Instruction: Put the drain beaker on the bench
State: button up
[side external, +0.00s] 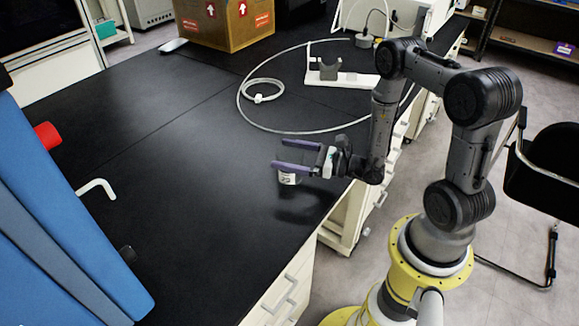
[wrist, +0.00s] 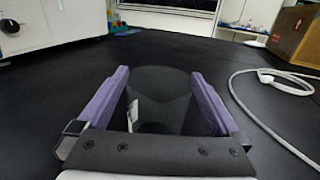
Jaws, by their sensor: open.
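The drain beaker (side external: 288,179) is small and clear with a white label. In the side view it shows just below my gripper's fingers, over the black bench (side external: 150,190), near the bench's right edge. In the wrist view the beaker (wrist: 160,85) is a faint see-through shape between the fingers, its label at the left. My gripper (side external: 276,154) is open, with its two purple fingers on either side of the beaker. The wrist view also shows my gripper (wrist: 159,73) with wide-spread fingers. I cannot tell whether the beaker's base touches the bench.
A blue machine (side external: 60,220) with a red knob and a white bent tube (side external: 98,187) stands at the left. A coiled white hose (side external: 262,92) and a white stand (side external: 340,78) lie behind my gripper. A cardboard box (side external: 222,20) is at the back. The bench's middle is clear.

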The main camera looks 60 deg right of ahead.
jog(key=shift+x, duration=1.35)
jog(key=shift+c, duration=0.3)
jog(key=c, duration=1.3)
jog(key=shift+o, duration=0.2)
jog(key=shift+r, duration=0.5)
notch_tip(320, 180, up, 2)
jog(key=shift+r, duration=0.2)
jog(key=s+a+r, duration=0.1)
jog(key=s+r, duration=0.8)
jog(key=s, duration=0.5)
jog(key=shift+a+r, duration=0.3)
